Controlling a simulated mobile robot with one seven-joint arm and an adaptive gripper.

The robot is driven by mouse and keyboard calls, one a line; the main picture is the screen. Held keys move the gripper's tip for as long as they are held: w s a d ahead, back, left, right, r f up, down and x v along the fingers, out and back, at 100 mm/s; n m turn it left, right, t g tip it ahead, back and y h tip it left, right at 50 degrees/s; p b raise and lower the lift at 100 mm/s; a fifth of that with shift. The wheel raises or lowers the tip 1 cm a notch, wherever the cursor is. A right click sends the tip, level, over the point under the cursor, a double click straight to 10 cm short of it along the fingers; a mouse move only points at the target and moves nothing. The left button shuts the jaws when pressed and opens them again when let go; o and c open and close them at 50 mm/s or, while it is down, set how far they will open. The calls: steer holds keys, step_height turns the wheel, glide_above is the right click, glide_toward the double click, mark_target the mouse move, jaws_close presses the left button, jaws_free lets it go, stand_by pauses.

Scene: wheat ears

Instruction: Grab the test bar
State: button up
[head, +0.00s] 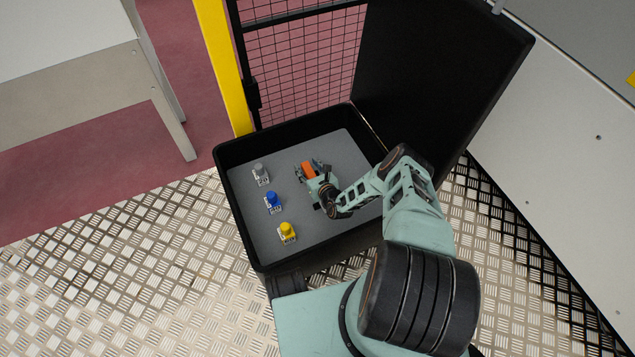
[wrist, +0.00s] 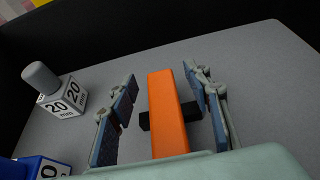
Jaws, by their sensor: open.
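The test bar looks like an orange bar (wrist: 168,115) with a dark crosspiece under it. It lies on the grey floor of a black case. In the head view the orange bar (head: 307,170) is partly hidden by my gripper (head: 311,168). In the wrist view my gripper (wrist: 160,100) is open, with one blue-padded finger on each side of the bar. Gaps show between the bar and both fingers. The near end of the bar is hidden behind the gripper body.
The black case (head: 246,250) has its lid (head: 440,80) raised at the right. A grey-topped block (head: 261,173), a blue-topped block (head: 273,202) and a yellow-topped block (head: 287,231) stand in a row at its left. A yellow post (head: 222,65) and mesh fence (head: 300,60) stand behind.

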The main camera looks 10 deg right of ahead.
steer(key=shift+w, duration=0.2)
steer(key=shift+a, duration=0.1)
steer(key=shift+c, duration=0.4)
jaws_close()
steer(key=shift+r, duration=0.1)
